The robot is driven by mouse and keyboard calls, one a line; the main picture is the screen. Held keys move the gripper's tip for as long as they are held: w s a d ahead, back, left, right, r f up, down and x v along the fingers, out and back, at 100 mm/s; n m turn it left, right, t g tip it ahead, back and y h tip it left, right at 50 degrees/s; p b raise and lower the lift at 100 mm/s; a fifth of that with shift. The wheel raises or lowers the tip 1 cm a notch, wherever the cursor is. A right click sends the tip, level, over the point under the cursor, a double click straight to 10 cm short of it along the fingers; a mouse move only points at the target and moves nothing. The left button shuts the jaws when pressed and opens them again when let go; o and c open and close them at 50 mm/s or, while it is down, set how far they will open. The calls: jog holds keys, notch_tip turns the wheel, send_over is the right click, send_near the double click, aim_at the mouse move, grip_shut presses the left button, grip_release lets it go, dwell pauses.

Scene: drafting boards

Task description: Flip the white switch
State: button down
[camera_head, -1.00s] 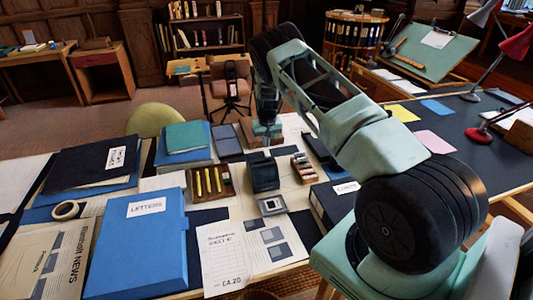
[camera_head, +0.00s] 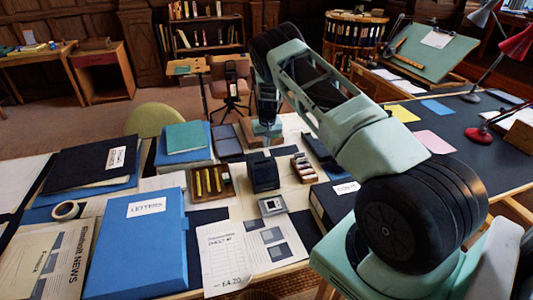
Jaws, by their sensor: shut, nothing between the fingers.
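A small pale grey-white box with a dark centre (camera_head: 271,206) lies on the table, in front of a black block; it looks like the white switch, but its lever position is too small to tell. My gripper (camera_head: 267,150) points down just behind and above the black block (camera_head: 263,173), its tips partly hidden and small in view. It is shut and holds nothing. It is farther back on the table than the pale box and apart from it.
A wooden tray with yellow sticks (camera_head: 209,184) stands left of the black block, a small rack (camera_head: 303,168) right. A blue letters box (camera_head: 139,245), papers (camera_head: 227,262) and a dark binder (camera_head: 334,201) crowd the front. Blue and green folders (camera_head: 186,137) lie behind.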

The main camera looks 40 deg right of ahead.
aim_at(266, 151)
jog(key=shift+f+b, duration=0.75)
jog(key=shift+f, duration=0.15)
dwell(0.8)
jog(key=shift+r+p, duration=1.45)
jog(key=shift+r, duration=2.15)
